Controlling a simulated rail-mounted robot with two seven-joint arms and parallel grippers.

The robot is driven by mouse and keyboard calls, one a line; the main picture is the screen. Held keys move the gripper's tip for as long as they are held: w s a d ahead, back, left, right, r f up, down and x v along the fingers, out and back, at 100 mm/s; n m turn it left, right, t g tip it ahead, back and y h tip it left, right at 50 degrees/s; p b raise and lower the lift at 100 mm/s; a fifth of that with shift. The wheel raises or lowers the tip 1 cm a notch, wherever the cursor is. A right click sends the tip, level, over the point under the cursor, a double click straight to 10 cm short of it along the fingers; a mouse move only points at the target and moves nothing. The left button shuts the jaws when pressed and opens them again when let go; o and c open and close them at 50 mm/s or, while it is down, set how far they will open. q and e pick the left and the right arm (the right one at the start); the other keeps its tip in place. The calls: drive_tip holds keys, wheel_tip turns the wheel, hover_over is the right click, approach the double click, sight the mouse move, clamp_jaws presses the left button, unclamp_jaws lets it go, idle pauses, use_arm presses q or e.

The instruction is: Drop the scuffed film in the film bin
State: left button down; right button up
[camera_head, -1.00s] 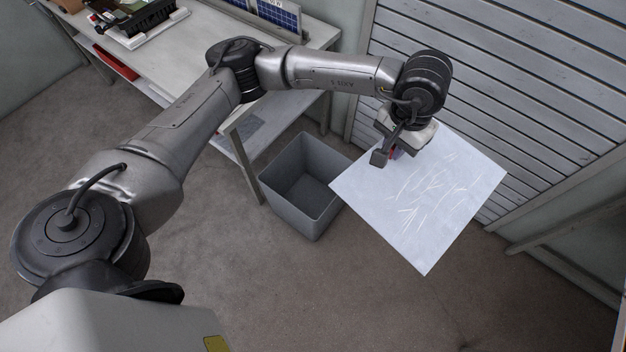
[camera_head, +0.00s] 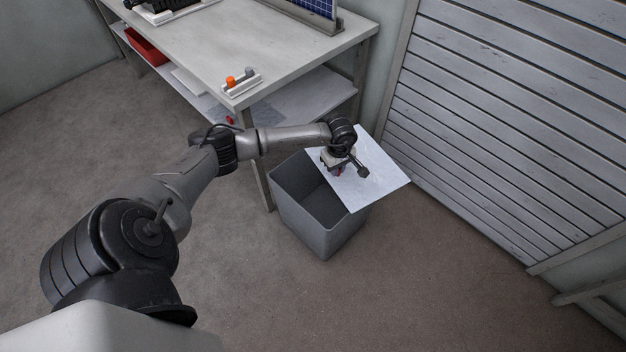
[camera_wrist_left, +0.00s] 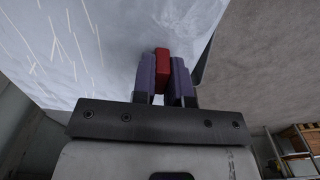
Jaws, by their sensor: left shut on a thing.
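The scuffed film (camera_head: 386,182) is a thin pale sheet, seen in the head view over the right part of the grey film bin (camera_head: 318,228). It overhangs the bin's right side. My left gripper (camera_head: 338,171) is at the film's left part, above the bin opening. In the left wrist view, the gripper (camera_wrist_left: 162,72) is shut on a red tab at the film's edge. White scratches show on the film (camera_wrist_left: 70,45) there. The bin's dark inside shows to the left of the film; the rest is hidden. My right gripper is not in view.
A workbench (camera_head: 290,52) with a lower shelf stands behind the bin, its near leg close to the bin's left side. A slatted shutter (camera_head: 510,120) is at the right. The floor (camera_head: 420,290) in front is clear. A shelf rack (camera_wrist_left: 297,140) shows in the wrist view.

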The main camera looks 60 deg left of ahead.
sight(313, 159)
use_arm(q)
drive_tip(key=s+a+f+n+b, duration=0.1)
drive_tip(key=s+a+f+b, duration=0.1)
drive_tip(key=f, duration=0.4)
drive_tip(key=s+a+f+n+b, duration=0.2)
drive_tip(key=a+f+b, duration=0.3)
drive_tip(key=f, duration=0.2)
drive_tip(key=shift+s+f, duration=0.2)
drive_tip(key=shift+s, duration=0.1)
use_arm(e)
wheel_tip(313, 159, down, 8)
use_arm(q)
drive_tip(key=shift+a, duration=0.1)
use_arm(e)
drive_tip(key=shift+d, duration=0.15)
use_arm(q)
drive_tip(key=c, duration=1.1)
unclamp_jaws()
drive_tip(key=shift+o, duration=0.2)
drive_tip(key=shift+r, duration=0.15)
wheel_tip(313, 159, up, 12)
drive_tip(key=p, duration=0.6)
drive_tip(key=shift+r+p, duration=0.3)
drive_tip(key=shift+r, duration=0.45)
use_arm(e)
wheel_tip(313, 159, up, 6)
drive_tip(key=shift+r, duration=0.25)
